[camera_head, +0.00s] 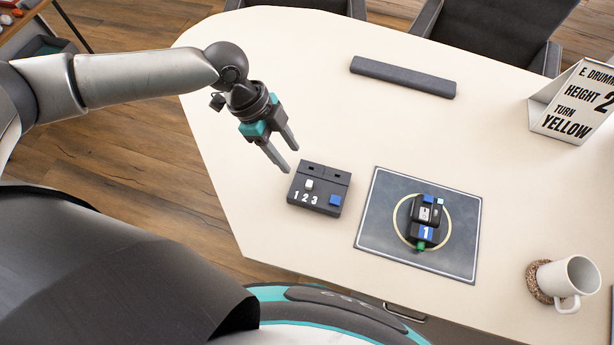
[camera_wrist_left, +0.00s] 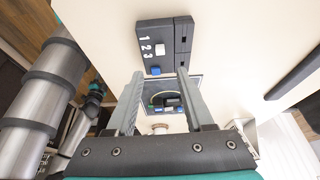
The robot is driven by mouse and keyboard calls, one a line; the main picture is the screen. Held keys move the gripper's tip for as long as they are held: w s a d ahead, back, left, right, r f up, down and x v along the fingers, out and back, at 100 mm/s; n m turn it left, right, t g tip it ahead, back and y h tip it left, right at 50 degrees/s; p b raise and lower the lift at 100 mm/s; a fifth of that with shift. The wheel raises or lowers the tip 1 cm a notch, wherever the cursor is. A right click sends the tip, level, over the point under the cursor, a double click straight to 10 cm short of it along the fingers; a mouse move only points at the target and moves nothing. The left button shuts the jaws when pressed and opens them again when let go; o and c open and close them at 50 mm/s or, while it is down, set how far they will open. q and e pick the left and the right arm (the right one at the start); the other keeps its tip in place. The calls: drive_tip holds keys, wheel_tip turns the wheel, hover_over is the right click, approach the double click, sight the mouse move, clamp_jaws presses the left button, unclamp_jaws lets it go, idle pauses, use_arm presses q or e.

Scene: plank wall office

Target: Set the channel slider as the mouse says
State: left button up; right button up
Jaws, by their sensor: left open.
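The channel slider is a dark box (camera_head: 326,177) with the digits 1 2 3, a white knob (camera_head: 309,185) and a blue square (camera_head: 334,200). The knob stands beside the 2, which shows clearly in the left wrist view (camera_wrist_left: 160,48). The mouse (camera_head: 425,217) is dark, with a blue label reading 1 and a green part at its near end; it sits inside a yellow ring on a dark mat (camera_head: 380,235). My left gripper (camera_head: 289,160) is open and empty, above and just left of the box's far edge.
A dark bar (camera_head: 403,77) lies at the table's back. A folded sign (camera_head: 577,105) reads E. DRUMM, HEIGHT 2, TURN YELLOW. A white mug (camera_head: 570,280) stands on a cork coaster at the right. The table around the box is clear; chairs stand behind.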

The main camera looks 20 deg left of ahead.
sight(309, 183)
use_arm(q)
drive_tip(key=b+x, duration=0.1)
drive_tip(key=x, duration=1)
drive_tip(key=shift+b, duration=0.35)
clamp_jaws()
idle(0.7)
